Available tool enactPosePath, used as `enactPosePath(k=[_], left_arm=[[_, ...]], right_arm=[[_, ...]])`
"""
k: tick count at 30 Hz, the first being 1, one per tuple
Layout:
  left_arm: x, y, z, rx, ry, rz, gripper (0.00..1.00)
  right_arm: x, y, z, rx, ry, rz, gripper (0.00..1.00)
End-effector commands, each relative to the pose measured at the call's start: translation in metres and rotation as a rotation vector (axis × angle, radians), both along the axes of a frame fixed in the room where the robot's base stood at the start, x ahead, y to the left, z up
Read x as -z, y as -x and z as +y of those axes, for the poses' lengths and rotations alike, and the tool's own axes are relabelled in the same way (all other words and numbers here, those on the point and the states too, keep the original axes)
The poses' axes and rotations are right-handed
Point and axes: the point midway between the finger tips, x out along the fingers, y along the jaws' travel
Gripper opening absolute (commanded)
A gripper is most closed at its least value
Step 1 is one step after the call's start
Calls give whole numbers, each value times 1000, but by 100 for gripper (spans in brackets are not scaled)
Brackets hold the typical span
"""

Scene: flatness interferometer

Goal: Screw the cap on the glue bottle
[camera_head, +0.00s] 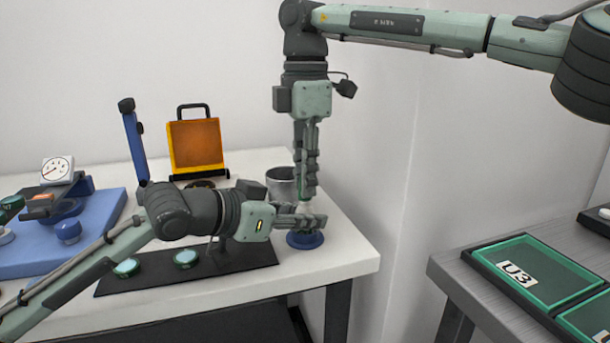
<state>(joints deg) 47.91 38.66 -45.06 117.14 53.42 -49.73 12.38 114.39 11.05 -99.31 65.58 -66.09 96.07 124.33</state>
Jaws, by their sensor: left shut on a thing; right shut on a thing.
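The glue bottle (304,209) is mostly hidden; a small pale part of it shows between my two grippers, above a round blue base (304,240) near the table's right end. My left gripper (312,220) reaches in level from the left and is shut on the bottle. My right gripper (307,190) points straight down directly above it and is shut on the cap, which its fingers hide. I cannot tell whether the cap touches the bottle's neck.
A grey cup (281,180) stands close behind the grippers. A wall is close at right. A green tray (530,270) sits on another table.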

Motion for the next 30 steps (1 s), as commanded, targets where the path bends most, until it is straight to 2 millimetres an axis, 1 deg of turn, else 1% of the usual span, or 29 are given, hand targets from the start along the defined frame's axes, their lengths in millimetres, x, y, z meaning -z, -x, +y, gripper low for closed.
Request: enactPosePath(k=[1,3,9,12,18,21,23,26,27,30], left_arm=[[1,0,0,-1,-1,0,0],[1,0,0,-1,-1,0,0],[0,0,0,-1,-1,0,0],[0,0,0,-1,0,1,0],[0,0,0,-1,0,0,0],[0,-1,0,-1,0,0,0],[0,-1,0,-1,0,0,0],[0,-1,0,-2,1,-1,0],[0,-1,0,-2,1,-1,0],[0,-1,0,-2,0,-1,0]], right_arm=[[0,0,0,97,0,-1,10],[0,0,0,234,0,0,10],[-1,1,0,580,1,-2,10],[1,5,5,729,13,0,10],[3,6,6,890,16,4,16],[2,4,3,953,10,1,13],[3,5,4,951,8,8,10],[3,5,4,948,8,9,10],[3,5,4,948,7,10,24],[3,5,4,947,7,10,36]])
